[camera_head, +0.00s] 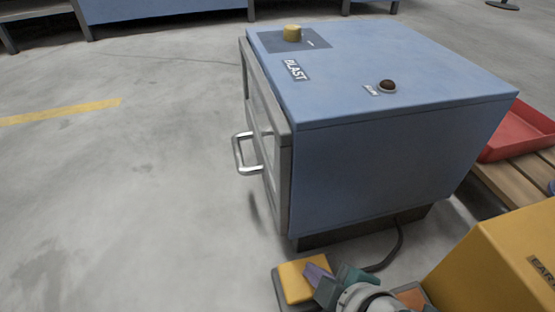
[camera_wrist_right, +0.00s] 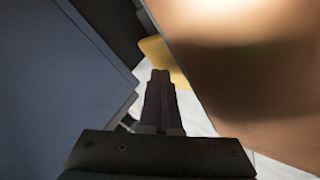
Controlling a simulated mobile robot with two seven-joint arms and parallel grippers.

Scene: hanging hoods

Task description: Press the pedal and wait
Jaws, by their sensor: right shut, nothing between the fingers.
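The pedal (camera_head: 293,287) is a yellow pad on a dark base, on the floor at the near front corner of the blue blast cabinet (camera_head: 400,150). A cable runs from there up to the cabinet. My right gripper (camera_head: 317,279) is shut and empty, with its fingertips over the right part of the yellow pad in the head view. I cannot tell whether they touch it or whether it is pressed down. In the right wrist view the closed fingers (camera_wrist_right: 161,82) point towards the yellow pad (camera_wrist_right: 158,52), partly hidden behind them. My left gripper is not in view.
A yellow box (camera_head: 500,260) stands close on the right, near a red tray (camera_head: 515,130). The floor at left is clear.

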